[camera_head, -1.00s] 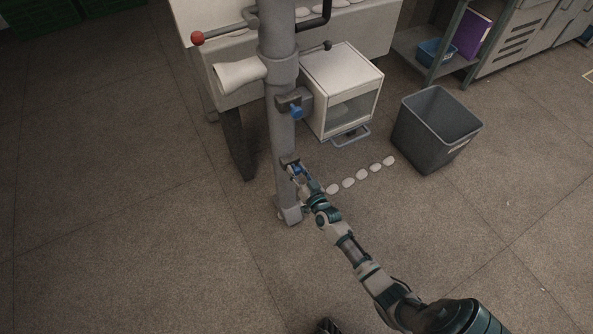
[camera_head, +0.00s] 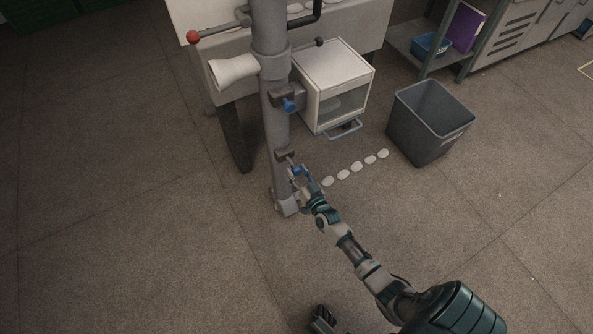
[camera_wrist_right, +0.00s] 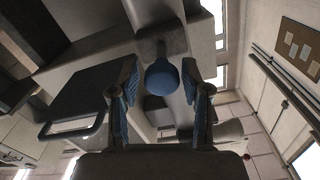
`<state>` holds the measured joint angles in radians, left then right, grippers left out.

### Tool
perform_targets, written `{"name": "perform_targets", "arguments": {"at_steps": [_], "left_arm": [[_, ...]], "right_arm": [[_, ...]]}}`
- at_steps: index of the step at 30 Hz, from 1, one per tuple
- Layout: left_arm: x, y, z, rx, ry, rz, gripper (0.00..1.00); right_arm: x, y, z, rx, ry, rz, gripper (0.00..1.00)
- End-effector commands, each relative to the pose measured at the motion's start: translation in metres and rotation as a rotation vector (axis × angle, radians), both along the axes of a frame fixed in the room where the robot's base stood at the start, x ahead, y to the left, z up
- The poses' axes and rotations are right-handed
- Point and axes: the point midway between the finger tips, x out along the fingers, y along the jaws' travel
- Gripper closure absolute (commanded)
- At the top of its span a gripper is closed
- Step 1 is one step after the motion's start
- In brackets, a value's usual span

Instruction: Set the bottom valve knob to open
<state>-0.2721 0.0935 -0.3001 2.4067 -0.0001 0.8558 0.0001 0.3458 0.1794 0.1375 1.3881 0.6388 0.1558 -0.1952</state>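The bottom valve (camera_head: 285,155) is a dark bracket low on the grey upright pipe (camera_head: 276,125). Its blue knob (camera_wrist_right: 163,77) is clear in the right wrist view, in front of a grey stem. My right gripper (camera_head: 299,177) is at this valve, reaching up from the lower right. In the wrist view its blue-padded fingers (camera_wrist_right: 161,92) are spread, one on each side of the knob, with visible gaps. In the head view, blue shows at the fingertips, but knob and pads are hard to separate.
A second blue knob (camera_head: 288,105) sits higher on the pipe. A white cabinet (camera_head: 340,85) stands right of the pipe, and a grey bin (camera_head: 428,125) farther right. Several white pieces (camera_head: 357,166) lie in a row on the floor. Floor at left is clear.

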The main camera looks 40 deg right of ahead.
Motion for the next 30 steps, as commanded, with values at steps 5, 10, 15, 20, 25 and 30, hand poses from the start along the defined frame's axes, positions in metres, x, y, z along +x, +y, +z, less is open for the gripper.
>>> {"name": "perform_targets", "arguments": {"at_steps": [5, 10, 15, 20, 25, 30], "left_arm": [[0.0, 0.0, 0.0, 0.0, 0.0, 0.0, 0.6], [-0.002, 0.0, 0.001, -0.001, -0.003, 0.002, 0.6], [-0.002, 0.0, 0.001, -0.001, -0.003, 0.002, 0.6], [-0.002, 0.0, 0.001, -0.002, -0.003, 0.001, 0.6], [-0.002, 0.0, 0.001, -0.001, -0.003, 0.0, 0.6], [-0.002, 0.0, 0.001, -0.001, -0.003, 0.0, 0.6]], "right_arm": [[0.001, 0.0, 0.001, 0.0, -0.002, 0.0, 0.41], [-0.001, 0.0, 0.001, 0.0, -0.002, 0.0, 0.41], [-0.023, 0.005, 0.0, 0.002, 0.0, 0.0, 0.41], [-0.058, 0.014, 0.0, 0.001, 0.0, 0.0, 0.41], [-0.092, 0.022, -0.001, 0.001, 0.001, 0.0, 0.41], [-0.111, 0.027, -0.001, 0.001, 0.0, 0.0, 0.41]]}}
